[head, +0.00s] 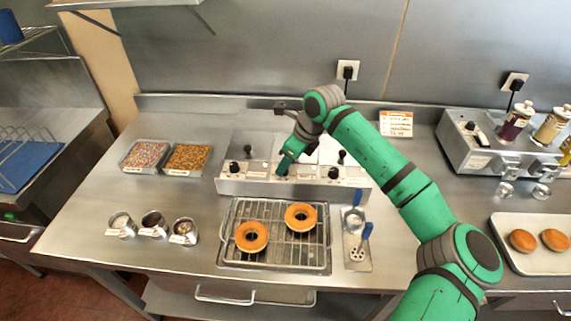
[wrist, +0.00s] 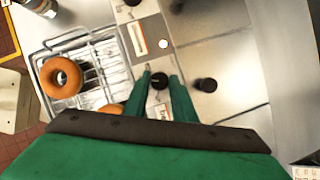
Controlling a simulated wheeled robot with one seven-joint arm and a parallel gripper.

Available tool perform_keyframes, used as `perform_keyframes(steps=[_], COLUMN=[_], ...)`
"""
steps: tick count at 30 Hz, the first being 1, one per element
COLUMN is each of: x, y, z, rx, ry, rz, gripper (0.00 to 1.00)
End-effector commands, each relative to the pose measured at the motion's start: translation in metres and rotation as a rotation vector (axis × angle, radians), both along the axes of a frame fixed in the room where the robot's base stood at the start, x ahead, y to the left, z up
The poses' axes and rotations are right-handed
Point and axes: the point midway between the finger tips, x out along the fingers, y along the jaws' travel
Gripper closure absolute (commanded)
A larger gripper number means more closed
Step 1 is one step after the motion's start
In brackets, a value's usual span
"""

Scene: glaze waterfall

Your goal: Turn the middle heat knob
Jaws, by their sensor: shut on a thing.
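The heating unit (head: 257,182) is a steel box at the back of the counter with a row of black knobs on its front. The middle heat knob (wrist: 159,81) is black and round and sits between my gripper's two green fingers in the wrist view. My gripper (wrist: 160,82) is shut on it. In the head view my gripper (head: 283,170) reaches down to the middle of the unit's front and largely hides this knob. The left knob (head: 234,167) and the right knob (head: 333,172) are in plain view.
A wire rack (head: 274,258) with two doughnuts stands in front of the unit. A ladle tray (head: 357,262) is to its right, small metal cups (head: 152,225) are to its left. Two topping trays (head: 187,160) lie further back left. A dispenser unit (head: 480,141) stands at the right.

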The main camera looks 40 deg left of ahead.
Motion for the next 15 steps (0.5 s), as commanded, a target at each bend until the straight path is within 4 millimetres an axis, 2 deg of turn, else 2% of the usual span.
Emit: perform_keyframes(steps=[15], x=[0.0009], y=[-0.0008], z=[0.0007], rx=[-0.001], ry=[-0.001], rz=[0.053], gripper=[0.98])
